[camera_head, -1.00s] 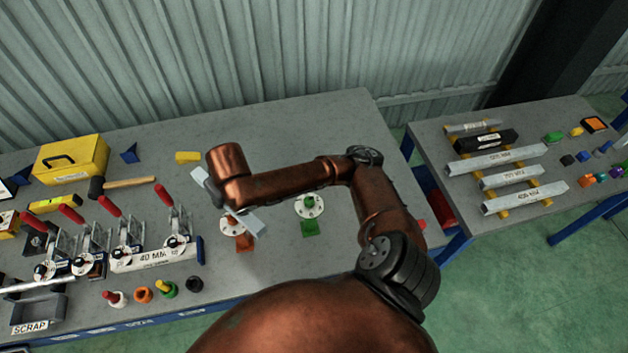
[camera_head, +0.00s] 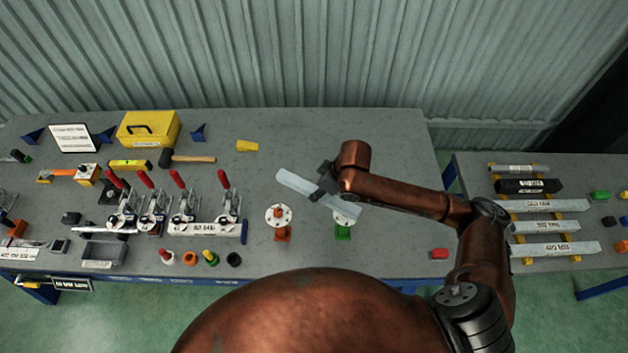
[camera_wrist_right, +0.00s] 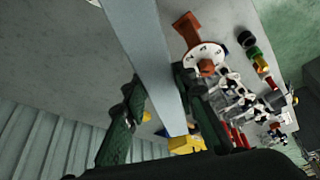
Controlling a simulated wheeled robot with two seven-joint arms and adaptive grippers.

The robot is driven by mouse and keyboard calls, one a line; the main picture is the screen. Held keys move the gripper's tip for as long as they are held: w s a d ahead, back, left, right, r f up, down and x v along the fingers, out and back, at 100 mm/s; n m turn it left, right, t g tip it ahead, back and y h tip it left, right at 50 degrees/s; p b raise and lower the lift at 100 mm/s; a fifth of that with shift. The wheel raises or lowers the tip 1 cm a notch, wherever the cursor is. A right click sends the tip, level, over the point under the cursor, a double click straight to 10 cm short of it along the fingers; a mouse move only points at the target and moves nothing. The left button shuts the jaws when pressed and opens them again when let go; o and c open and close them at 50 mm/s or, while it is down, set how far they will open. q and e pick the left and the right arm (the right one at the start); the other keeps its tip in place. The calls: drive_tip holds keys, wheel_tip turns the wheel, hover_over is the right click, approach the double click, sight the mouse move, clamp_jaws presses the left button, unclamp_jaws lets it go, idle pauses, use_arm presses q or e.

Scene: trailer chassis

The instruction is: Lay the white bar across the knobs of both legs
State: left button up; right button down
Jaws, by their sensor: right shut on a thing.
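My right gripper (camera_head: 325,182) is shut on the white bar (camera_head: 298,184), near its middle. The bar is held in the air, slanting from upper left to lower right. Its right end overlaps the round white plate of the green leg (camera_head: 343,232) in the head view. Its left end is behind the orange leg (camera_head: 281,235), whose white plate (camera_head: 278,215) is uncovered. The right wrist view shows the bar (camera_wrist_right: 148,60) between the fingers (camera_wrist_right: 165,100), beside the orange leg's plate and orange knob (camera_wrist_right: 207,66). The green leg's knob is hidden. My left gripper is out of view.
Toggle clamps with red handles (camera_head: 178,205) stand left of the legs. A yellow toolbox (camera_head: 148,130), a hammer (camera_head: 190,159) and a yellow block (camera_head: 247,146) lie farther back. Labelled bars (camera_head: 545,206) lie on the right table. The bench behind the held bar is clear.

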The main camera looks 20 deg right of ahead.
use_arm(q)
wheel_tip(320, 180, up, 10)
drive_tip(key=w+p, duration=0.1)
drive_tip(key=p, duration=0.7)
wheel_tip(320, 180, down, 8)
drive_tip(key=b, duration=0.7)
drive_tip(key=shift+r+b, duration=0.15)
drive_tip(key=shift+b, duration=0.15)
use_arm(e)
drive_tip(key=f+n, duration=0.1)
drive_tip(key=n, duration=0.1)
drive_tip(key=a+f+n+g, duration=0.1)
drive_tip(key=f+n, duration=0.1)
drive_tip(key=a+f+n+g+y, duration=0.1)
drive_tip(key=n, duration=0.1)
drive_tip(key=shift+s+a+f, duration=0.1)
drive_tip(key=shift+s+f, duration=0.3)
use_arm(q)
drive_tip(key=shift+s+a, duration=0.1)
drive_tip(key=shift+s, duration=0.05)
use_arm(e)
drive_tip(key=shift+f, duration=0.9)
drive_tip(key=c, duration=1.5)
unclamp_jaws()
drive_tip(key=shift+s, duration=0.1)
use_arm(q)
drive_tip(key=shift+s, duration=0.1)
use_arm(e)
drive_tip(key=v, duration=1.2)
